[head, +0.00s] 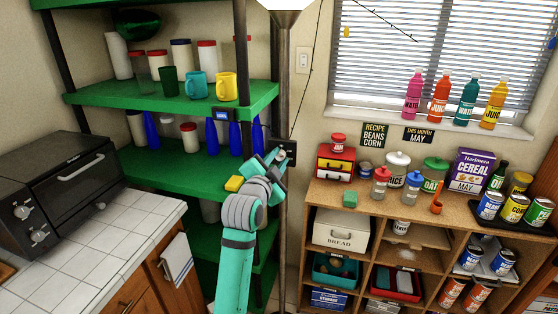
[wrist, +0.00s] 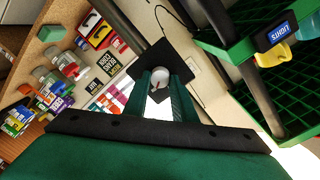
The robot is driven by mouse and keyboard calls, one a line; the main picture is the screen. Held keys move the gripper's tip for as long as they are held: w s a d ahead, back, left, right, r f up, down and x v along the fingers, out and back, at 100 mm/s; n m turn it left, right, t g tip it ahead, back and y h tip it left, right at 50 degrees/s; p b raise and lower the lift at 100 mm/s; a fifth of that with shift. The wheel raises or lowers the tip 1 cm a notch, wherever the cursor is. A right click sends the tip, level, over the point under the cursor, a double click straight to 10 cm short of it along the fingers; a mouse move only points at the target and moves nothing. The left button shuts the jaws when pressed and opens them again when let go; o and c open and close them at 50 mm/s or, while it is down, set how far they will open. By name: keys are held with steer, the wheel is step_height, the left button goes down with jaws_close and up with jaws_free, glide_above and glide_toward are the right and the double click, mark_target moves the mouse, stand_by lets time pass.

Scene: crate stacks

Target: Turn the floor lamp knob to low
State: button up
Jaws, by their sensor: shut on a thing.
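The floor lamp (head: 284,80) is a dark pole with a pale shade at the top, between the green shelf and the window. A black plate (head: 290,147) is on the pole; it also shows in the wrist view (wrist: 176,62). On it is a round whitish knob (wrist: 161,76) with a small dark mark. My gripper (head: 274,158) is at the plate, and in the wrist view its two green fingers (wrist: 161,92) are shut on the knob's sides. The fingers partly cover the knob. I cannot read any setting labels. In the head view my gripper hides the knob.
The green shelf (head: 180,98) with mugs and bottles is close on the left of the lamp. A wooden cubby unit (head: 390,207) with jars and cans stands on the right. A toaster oven (head: 60,185) sits on the tiled counter (head: 85,250) at the left.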

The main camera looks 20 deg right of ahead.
steer(key=shift+s+d+f, duration=0.1)
steer(key=shift+d, duration=0.05)
steer(key=o, duration=1)
steer(key=shift+o, duration=0.2)
steer(key=v, duration=1)
steer(key=shift+s+a, duration=0.25)
steer(key=shift+a, duration=0.05)
